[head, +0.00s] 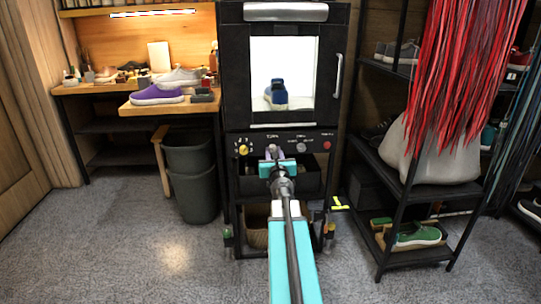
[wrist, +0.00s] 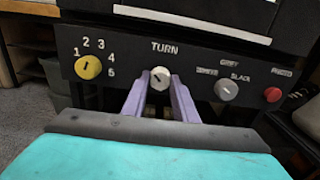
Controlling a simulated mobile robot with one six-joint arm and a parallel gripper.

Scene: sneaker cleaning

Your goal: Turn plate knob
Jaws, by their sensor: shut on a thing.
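The white knob (wrist: 160,76) sits under the word TURN on the black panel, with a dark pointer mark on its face. My gripper (wrist: 158,92) has its two purple fingers on either side of this knob and is shut on it. In the head view my gripper (head: 273,152) is at the panel's middle, and the knob is mostly hidden behind it. Above the panel, a blue sneaker (head: 276,94) stands inside the bright white chamber of the black cabinet (head: 235,85).
On the same panel are a yellow numbered knob (wrist: 88,67) at left, a grey knob (wrist: 226,89) and a red button (wrist: 272,94) at right. A dark bin (head: 190,180) stands left of the cabinet. A shoe rack (head: 400,190) stands close on the right.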

